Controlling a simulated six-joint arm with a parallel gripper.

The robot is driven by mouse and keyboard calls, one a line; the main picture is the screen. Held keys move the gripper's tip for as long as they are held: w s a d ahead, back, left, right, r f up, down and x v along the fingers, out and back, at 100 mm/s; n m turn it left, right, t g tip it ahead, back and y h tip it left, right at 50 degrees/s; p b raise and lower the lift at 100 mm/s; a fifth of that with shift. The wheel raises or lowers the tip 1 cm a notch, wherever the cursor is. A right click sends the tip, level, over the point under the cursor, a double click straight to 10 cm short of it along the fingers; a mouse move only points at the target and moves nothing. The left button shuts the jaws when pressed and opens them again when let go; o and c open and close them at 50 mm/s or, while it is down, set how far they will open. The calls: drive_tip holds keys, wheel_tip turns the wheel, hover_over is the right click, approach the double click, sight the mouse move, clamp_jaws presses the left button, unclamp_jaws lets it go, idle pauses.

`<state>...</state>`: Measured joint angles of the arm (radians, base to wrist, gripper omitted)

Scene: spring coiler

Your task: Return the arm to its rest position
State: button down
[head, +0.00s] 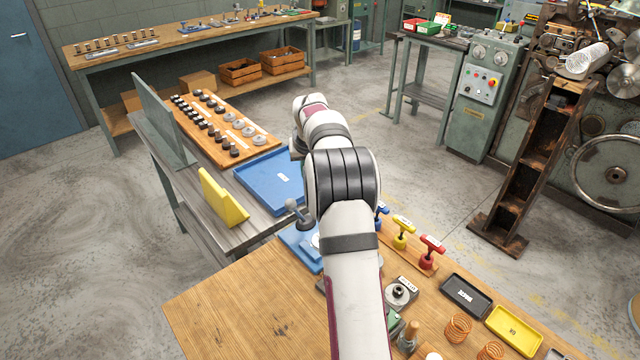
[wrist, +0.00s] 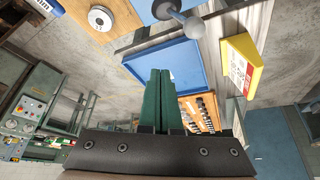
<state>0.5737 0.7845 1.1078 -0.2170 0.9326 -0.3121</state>
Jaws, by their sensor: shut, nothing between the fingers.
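My arm (head: 350,270) reaches up from the bottom of the head view and bends away over the workbench and the blue tray. My gripper is hidden behind the arm there. In the wrist view my gripper (wrist: 160,75) shows as two green fingers lying together, shut and with nothing between them. The fingers appear in front of the blue tray (wrist: 185,57), and no contact with it shows. The blue tray also shows in the head view (head: 262,178), partly covered by the arm.
A yellow block (head: 222,198) and a grey ball-topped lever (head: 297,212) stand near the arm. Red (head: 431,248) and yellow (head: 403,230) T-handles, a black tray (head: 466,295), a yellow tray (head: 513,331) and copper springs (head: 458,328) lie to the right. Open floor lies beyond the benches.

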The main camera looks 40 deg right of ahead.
idle(0.3)
drive_tip(key=s+a+r+g+y, duration=0.1)
drive_tip(key=s+a+r, duration=0.3)
drive_tip(key=a, duration=0.5)
drive_tip(key=s+a+r+y, duration=0.1)
drive_tip(key=s+a, duration=0.6)
drive_tip(key=a, duration=0.1)
drive_tip(key=s+a+r+g+y, duration=0.1)
drive_tip(key=s+a+r, duration=0.3)
drive_tip(key=a, duration=0.5)
drive_tip(key=s+a+f+g, duration=0.1)
drive_tip(key=s+a, duration=0.2)
drive_tip(key=s, duration=0.4)
drive_tip(key=s+a+f+y, duration=0.1)
drive_tip(key=s+a+f, duration=0.1)
drive_tip(key=s, duration=0.5)
drive_tip(key=s+a+f+g, duration=0.1)
drive_tip(key=s+a, duration=0.3)
drive_tip(key=s, duration=0.4)
drive_tip(key=shift+a+f+g, duration=0.3)
drive_tip(key=shift+f, duration=0.4)
